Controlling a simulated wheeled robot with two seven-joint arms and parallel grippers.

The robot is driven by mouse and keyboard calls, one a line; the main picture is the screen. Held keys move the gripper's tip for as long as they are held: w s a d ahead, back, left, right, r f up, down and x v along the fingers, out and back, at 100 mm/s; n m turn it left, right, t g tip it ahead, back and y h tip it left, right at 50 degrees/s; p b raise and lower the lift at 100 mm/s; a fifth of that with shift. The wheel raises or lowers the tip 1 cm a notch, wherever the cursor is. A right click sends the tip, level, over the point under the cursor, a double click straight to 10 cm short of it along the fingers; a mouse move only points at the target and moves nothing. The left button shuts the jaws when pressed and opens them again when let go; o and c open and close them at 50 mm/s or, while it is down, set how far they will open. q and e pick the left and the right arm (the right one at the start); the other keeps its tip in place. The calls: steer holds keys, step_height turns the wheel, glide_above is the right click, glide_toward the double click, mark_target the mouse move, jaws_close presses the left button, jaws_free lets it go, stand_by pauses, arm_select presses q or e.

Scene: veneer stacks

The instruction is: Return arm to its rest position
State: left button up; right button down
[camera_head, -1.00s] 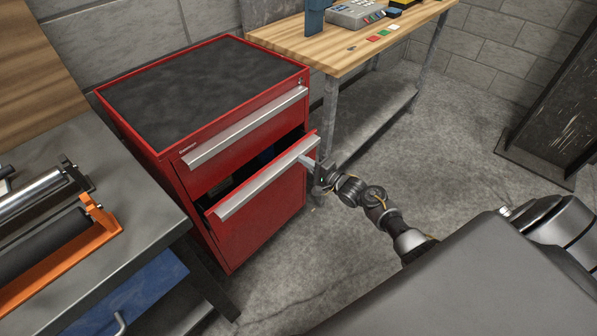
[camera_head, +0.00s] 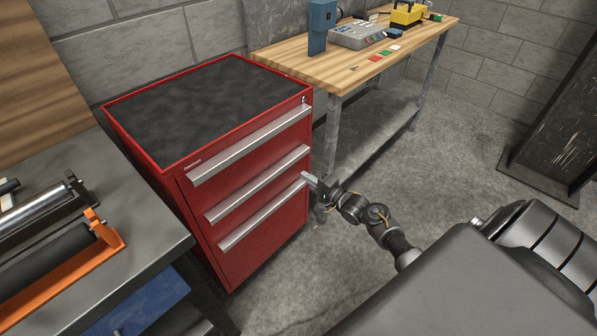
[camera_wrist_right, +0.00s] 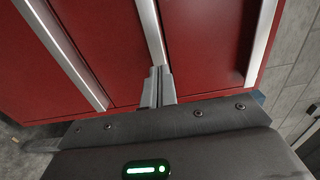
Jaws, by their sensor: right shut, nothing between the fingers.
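My right gripper (camera_head: 308,181) is shut and empty. Its fingertips are beside the right edge of the red drawer cabinet (camera_head: 268,222), close to the end of the bottom drawer handle (camera_head: 262,212). In the right wrist view, the shut fingers (camera_wrist_right: 159,78) point at the red drawer fronts, and their tips overlap the end of a silver handle (camera_wrist_right: 150,28). I cannot tell whether they touch it. All the drawers look closed. My left gripper does not show.
A grey workbench (camera_head: 130,197) with rollers (camera_head: 55,250) stands at the left. A wooden table (camera_head: 300,62) with devices and small coloured blocks is behind. A dark metal panel (camera_head: 560,130) stands at the right. The concrete floor (camera_head: 430,170) between is open.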

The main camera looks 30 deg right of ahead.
steer(key=v, duration=0.5)
steer(key=shift+s+d, duration=0.1)
